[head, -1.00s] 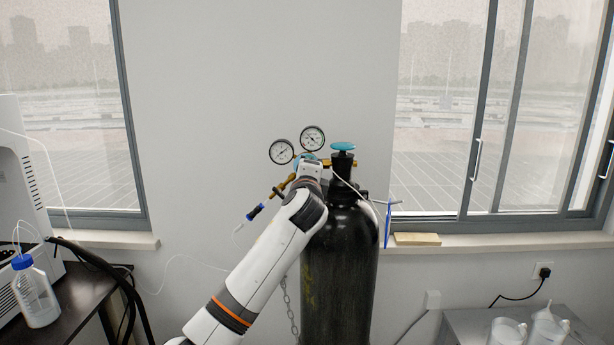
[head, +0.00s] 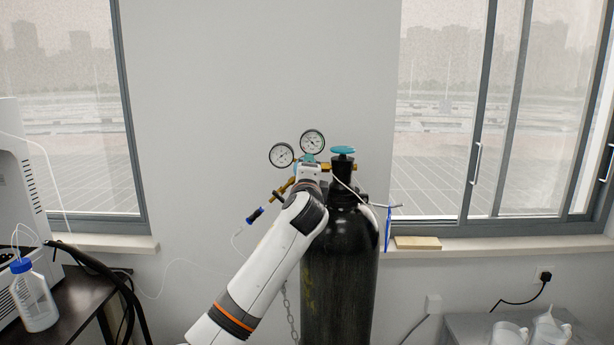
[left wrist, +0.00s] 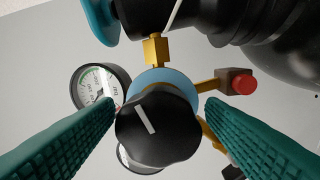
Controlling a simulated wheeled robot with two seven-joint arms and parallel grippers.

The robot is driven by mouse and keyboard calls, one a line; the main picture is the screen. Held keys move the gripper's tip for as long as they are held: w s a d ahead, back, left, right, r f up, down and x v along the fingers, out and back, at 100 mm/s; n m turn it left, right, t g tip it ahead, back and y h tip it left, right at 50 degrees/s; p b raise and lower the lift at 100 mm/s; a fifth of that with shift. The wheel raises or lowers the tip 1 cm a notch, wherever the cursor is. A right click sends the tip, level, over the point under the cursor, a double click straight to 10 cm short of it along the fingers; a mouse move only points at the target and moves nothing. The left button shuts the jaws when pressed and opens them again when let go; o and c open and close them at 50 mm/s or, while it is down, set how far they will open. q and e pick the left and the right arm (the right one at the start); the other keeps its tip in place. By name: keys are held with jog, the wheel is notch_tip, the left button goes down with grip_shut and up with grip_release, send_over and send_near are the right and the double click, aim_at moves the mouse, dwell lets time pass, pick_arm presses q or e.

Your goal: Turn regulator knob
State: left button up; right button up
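The black regulator knob (left wrist: 155,128) with a white mark tilted off upright shows in the left wrist view. It sits in front of a light blue regulator body (left wrist: 160,80). My left gripper (left wrist: 160,105) is open, with one green finger on each side of the knob; the fingertips are close to its rim, and I cannot tell whether they touch. In the head view the left arm (head: 265,260) reaches up to the regulator on the black gas cylinder (head: 340,270), and its hand hides the knob. My right gripper is not in view.
Two round gauges (head: 282,155) (head: 312,142) stand above the hand. A teal valve handwheel (head: 342,150) tops the cylinder. A brass outlet (head: 283,188) with a hose points left. A bench with a blue-capped bottle (head: 34,295) is at left, a grey table (head: 470,325) at right.

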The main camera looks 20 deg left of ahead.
pick_arm(q)
jog(key=b+v, duration=0.3)
jog(key=v, duration=0.9)
jog(key=shift+f, duration=0.15)
